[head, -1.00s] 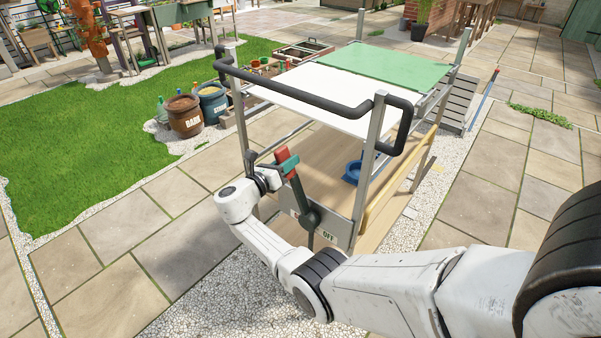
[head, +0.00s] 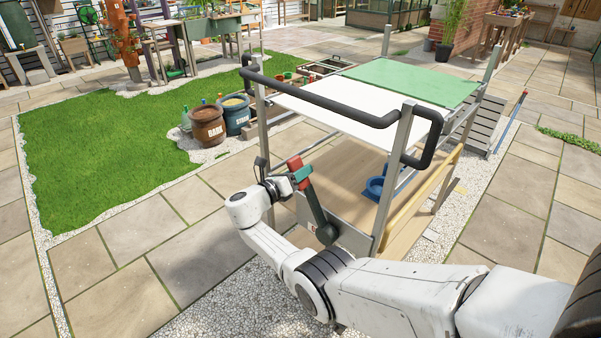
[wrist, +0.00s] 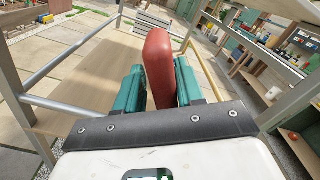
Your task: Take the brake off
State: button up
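The brake lever has a red handle (head: 294,163) and a dark grey arm slanting down to the right to its pivot on a grey plate (head: 352,238) at the near end of the cart. My gripper (head: 302,177), with green fingers, is shut on the handle just below its top. In the wrist view the red handle (wrist: 158,58) stands between my green fingers (wrist: 158,88), one along each side. A red mark shows on the plate beside the lever's lower end. My arm covers the plate's lower part, and I see no full label.
The cart has a black push bar (head: 330,108), a white top panel (head: 335,100) and a green panel (head: 415,82). A blue object (head: 377,187) lies on its lower wooden deck. Brown (head: 207,126) and blue (head: 236,114) pots stand left beside the lawn. Paving is open at left.

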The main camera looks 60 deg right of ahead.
jog(key=shift+o, duration=0.8)
jog(key=v, duration=1)
jog(key=shift+a, duration=0.35)
jog(key=shift+w, duration=0.15)
